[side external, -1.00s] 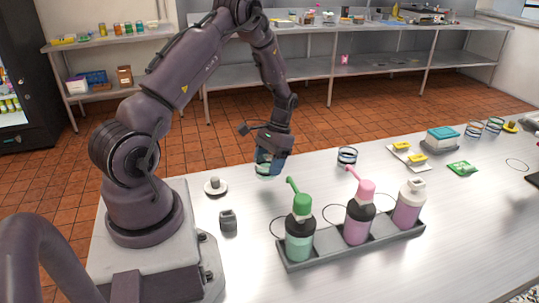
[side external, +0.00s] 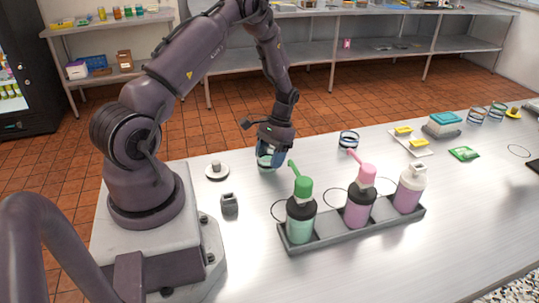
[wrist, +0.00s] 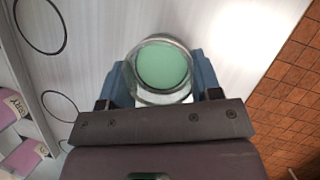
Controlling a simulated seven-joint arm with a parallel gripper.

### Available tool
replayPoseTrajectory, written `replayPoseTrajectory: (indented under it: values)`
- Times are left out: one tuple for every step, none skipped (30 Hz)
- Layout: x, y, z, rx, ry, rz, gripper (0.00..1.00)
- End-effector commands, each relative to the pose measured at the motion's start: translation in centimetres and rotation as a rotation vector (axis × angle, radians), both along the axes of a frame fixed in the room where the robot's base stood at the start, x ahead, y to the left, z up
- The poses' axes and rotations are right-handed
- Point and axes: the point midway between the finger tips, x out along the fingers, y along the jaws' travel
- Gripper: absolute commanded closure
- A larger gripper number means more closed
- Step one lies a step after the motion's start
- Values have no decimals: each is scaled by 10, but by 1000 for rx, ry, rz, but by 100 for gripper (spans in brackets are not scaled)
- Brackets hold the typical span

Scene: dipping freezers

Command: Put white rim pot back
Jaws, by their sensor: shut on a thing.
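My gripper (side external: 273,145) is shut on a clear glass pot (side external: 268,162) with green contents. The wrist view shows the pot (wrist: 163,68) from above, its pale rim around a green disc, between the blue finger pads of my gripper (wrist: 163,80). The pot looks upright and low over the table, behind the green pump bottle. I cannot tell whether its bottom touches the table.
A grey rack (side external: 330,240) holds a green pump bottle (side external: 301,215), a pink pump bottle (side external: 360,208) and a white-topped bottle (side external: 409,195). Dark circles (wrist: 60,106) mark the table. A white disc with a knob (side external: 217,173), a grey block (side external: 229,204) and a glass ring (side external: 348,139) stand nearby.

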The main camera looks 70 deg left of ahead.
Motion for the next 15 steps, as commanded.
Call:
replayPoseTrajectory:
  values:
    - [0,0,-1,0,0,0,70]
    - [0,0,-2,0,0,0,70]
    - [0,0,-2,0,0,0,70]
    - [0,0,-3,0,0,0,70]
    - [0,0,-4,0,0,0,70]
    - [0,0,-4,0,0,0,70]
    - [0,0,-5,0,0,0,70]
    - [0,0,-6,0,0,0,70]
    - [0,0,-6,0,0,0,70]
    - [0,0,-7,0,-1,0,70]
    - [0,0,-8,0,-1,0,70]
    - [0,0,-8,0,-1,0,70]
    - [0,0,-8,0,-1,0,37]
    - [0,0,-8,0,-1,0,30]
    - [0,0,-8,0,-1,0,21]
